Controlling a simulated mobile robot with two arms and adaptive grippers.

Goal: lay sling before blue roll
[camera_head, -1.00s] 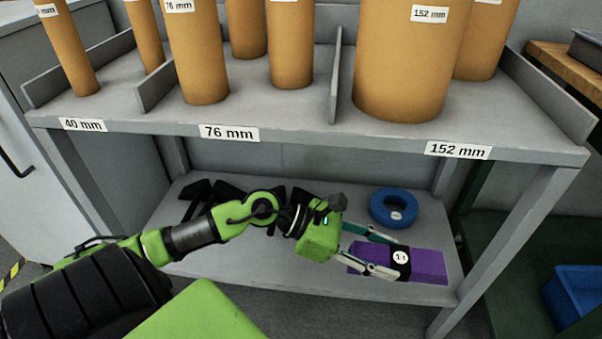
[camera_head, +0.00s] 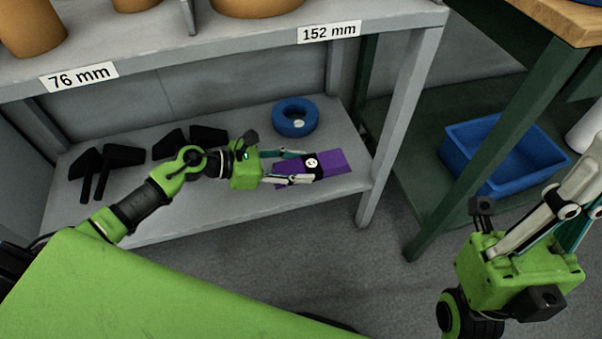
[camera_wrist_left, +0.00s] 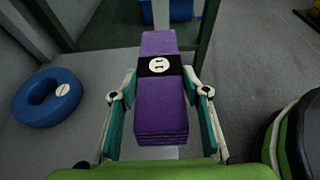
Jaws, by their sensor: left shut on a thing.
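The sling is a folded purple strap (camera_head: 335,161) with a black band and a white round label. My left gripper (camera_head: 311,166) is shut on it, one finger on each side near the black band. The left wrist view shows the sling (camera_wrist_left: 160,108) lengthwise between the fingers. It is at the lower shelf, in front of the blue roll (camera_head: 295,118); I cannot tell if it touches the shelf. The blue roll, a ring with a white label, lies flat and apart from the sling; it also shows in the left wrist view (camera_wrist_left: 45,97). My right gripper (camera_head: 575,205) is at the right, fingertips cut off.
Several black brackets (camera_head: 120,156) lie left on the lower shelf (camera_head: 215,217). A shelf post (camera_head: 392,130) stands right of the sling. The upper shelf (camera_head: 200,50) holds brown tubes. A blue bin (camera_head: 480,165) sits under the workbench at right.

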